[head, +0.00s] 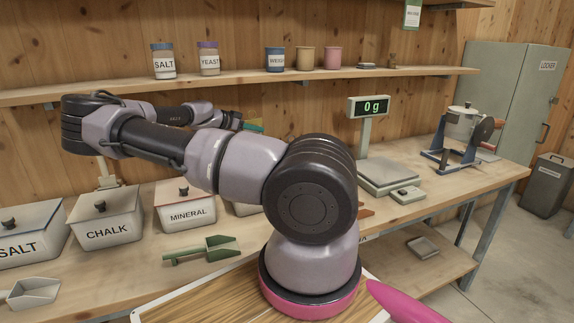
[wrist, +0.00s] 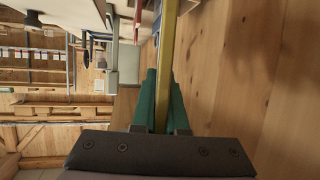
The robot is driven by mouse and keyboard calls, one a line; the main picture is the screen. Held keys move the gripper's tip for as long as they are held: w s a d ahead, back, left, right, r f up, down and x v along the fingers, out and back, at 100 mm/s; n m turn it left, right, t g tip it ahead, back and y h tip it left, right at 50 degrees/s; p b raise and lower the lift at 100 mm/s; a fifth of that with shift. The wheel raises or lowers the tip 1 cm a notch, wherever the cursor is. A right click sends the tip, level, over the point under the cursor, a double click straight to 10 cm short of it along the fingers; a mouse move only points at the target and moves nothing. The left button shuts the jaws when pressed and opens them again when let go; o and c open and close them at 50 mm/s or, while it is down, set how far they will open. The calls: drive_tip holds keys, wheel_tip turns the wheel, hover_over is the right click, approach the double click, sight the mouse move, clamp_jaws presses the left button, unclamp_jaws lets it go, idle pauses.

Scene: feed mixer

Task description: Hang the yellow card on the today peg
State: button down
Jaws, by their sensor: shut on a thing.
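The yellow card (wrist: 168,55) shows edge-on in the wrist view as a long thin strip. It is clamped between the green fingers of my gripper (wrist: 162,110) and runs out away from them. In the head view a small part of the yellow card (head: 254,117) shows behind my arm, just above the green fingertips (head: 253,128), in front of the plank wall below the shelf. My arm hides most of that area. I cannot make out the today peg in either view, and I cannot tell whether the card touches the wall.
The wall shelf (head: 228,77) above carries jars and cups. The plank wall (wrist: 245,80) is close at right in the wrist view.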

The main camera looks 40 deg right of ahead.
drive_tip(key=shift+s+d+f+m+g, duration=0.35)
drive_tip(key=shift+d+m+g, duration=0.15)
drive_tip(key=shift+m+g, duration=0.25)
drive_tip(key=shift+s+d+f+m+g, duration=0.4)
drive_tip(key=shift+m+g, duration=0.25)
drive_tip(key=shift+g, duration=0.2)
drive_tip(key=shift+w, duration=0.1)
drive_tip(key=shift+d, duration=0.1)
drive_tip(key=w+d, duration=0.2)
drive_tip(key=d, duration=0.7)
drive_tip(key=w+d, duration=0.3)
drive_tip(key=d, duration=0.6)
drive_tip(key=shift+y, duration=0.3)
drive_tip(key=shift+a+f, duration=0.2)
drive_tip(key=shift+f, duration=2.7)
drive_tip(key=shift+a+f, duration=0.2)
drive_tip(key=shift+f, duration=2.65)
drive_tip(key=shift+f, duration=0.1)
drive_tip(key=c, duration=0.9)
unclamp_jaws()
drive_tip(key=shift+c, duration=0.2)
drive_tip(key=shift+f, duration=0.1)
